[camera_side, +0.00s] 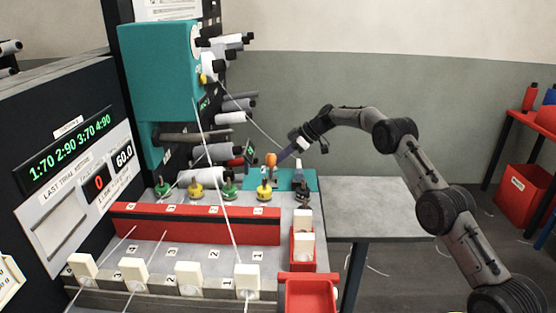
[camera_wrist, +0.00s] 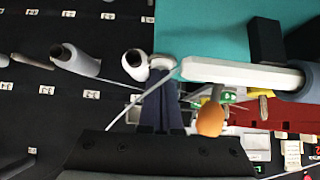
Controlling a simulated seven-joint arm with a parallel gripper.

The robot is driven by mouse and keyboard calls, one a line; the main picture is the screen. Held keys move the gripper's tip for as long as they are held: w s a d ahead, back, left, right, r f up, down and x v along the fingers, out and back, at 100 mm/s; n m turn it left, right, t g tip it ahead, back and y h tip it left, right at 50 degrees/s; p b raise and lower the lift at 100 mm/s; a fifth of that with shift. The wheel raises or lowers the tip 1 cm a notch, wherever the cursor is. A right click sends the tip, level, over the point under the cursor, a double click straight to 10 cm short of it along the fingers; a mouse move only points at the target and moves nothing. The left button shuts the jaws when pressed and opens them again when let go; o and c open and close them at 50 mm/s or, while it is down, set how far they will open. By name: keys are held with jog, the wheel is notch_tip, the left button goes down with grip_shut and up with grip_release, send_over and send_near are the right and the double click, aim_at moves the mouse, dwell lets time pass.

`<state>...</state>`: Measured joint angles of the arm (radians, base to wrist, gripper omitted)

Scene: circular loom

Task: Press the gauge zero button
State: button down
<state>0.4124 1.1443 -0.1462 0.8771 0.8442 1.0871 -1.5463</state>
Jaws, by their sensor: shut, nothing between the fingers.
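My gripper (camera_side: 284,155) is shut and empty. In the side view it points down and left, with its tips close to an orange rounded piece (camera_side: 270,160) above a teal plate (camera_side: 312,180). A small dark device with a lit face (camera_side: 249,151), possibly the gauge, is just left of the orange piece. In the wrist view the closed dark fingers (camera_wrist: 161,72) reach up toward a pale rounded end, and the orange piece (camera_wrist: 210,119) is to their right. I cannot make out the zero button in either view; whether the fingers touch anything is unclear.
A teal housing (camera_side: 158,75) with several spools stands at the back left. Several coloured knobs (camera_side: 195,190) line up behind a red bar (camera_side: 200,222). Thin threads cross the work area. A red bin (camera_side: 309,294) is at the front; the grey table (camera_side: 375,205) is clear at right.

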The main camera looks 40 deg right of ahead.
jog(key=shift+s+f, duration=0.2)
jog(key=shift+f, duration=0.65)
notch_tip(320, 180, up, 5)
jog(key=shift+w+f, duration=0.1)
jog(key=shift+w, duration=0.05)
jog(key=v, duration=1)
jog(key=shift+r, duration=0.45)
jog(key=shift+w, duration=0.1)
